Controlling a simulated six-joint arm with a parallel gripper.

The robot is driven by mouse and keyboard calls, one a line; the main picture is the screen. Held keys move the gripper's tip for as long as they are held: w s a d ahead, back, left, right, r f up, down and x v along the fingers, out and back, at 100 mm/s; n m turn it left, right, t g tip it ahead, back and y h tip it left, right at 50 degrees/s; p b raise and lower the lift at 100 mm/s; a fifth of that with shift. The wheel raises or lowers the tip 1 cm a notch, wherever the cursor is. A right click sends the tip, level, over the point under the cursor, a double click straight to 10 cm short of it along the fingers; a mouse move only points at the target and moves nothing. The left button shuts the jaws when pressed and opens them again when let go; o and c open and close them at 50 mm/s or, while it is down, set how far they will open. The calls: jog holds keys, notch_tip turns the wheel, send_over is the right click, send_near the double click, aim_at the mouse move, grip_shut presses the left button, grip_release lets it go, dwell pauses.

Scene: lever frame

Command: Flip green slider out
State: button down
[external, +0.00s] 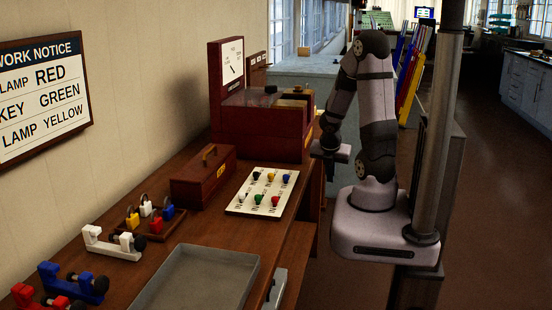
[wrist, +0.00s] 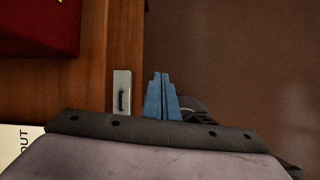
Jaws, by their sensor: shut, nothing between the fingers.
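The green slider (external: 259,199) is a small knob in the front row of a white board (external: 233,209) with lettering, lying on the bench. A white knob is on its left and a red knob on its right. Its exact in or out position is too small to tell. My gripper (external: 330,173) is above and to the right of the board, beyond the bench edge, apart from the slider. In the wrist view its blue fingers (wrist: 161,82) are together and empty. Only a corner of the board with "OUT" (wrist: 22,143) shows there; the green slider is not visible in that view.
A dark red cabinet with a dial (external: 262,128) stands behind the board. A red toolbox (external: 203,178) is to its left. A grey tray (external: 205,280), a padlock tray (external: 151,222) and coloured lever brackets lie nearer the camera. Open floor lies right of the bench.

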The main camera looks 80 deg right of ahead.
jog(key=w+a+r+m+y+p, duration=0.1)
jog(key=w+a+r+m+p, duration=0.3)
jog(key=a+r+p, duration=0.3)
jog(key=w+a+r+m+p, duration=0.35)
jog(key=a+r+p, duration=0.2)
jog(key=r, duration=0.25)
jog(key=w+a+r+m+y+p, duration=0.1)
jog(key=a+r+m+y+p, duration=0.3)
jog(key=a+r+m+p, duration=0.7)
jog(key=n+g+h+b, duration=0.2)
jog(key=n+g+b, duration=0.1)
jog(key=n+b, duration=0.8)
send_near(258, 199)
jog(key=w+a+r+m+b, duration=0.2)
jog(key=w+a+r, duration=0.1)
jog(key=w, duration=0.3)
jog(key=shift+w+a+f+g, duration=0.3)
jog(key=shift+w+a+f, duration=0.05)
jog(key=shift+w, duration=0.05)
jog(key=shift+f, duration=0.1)
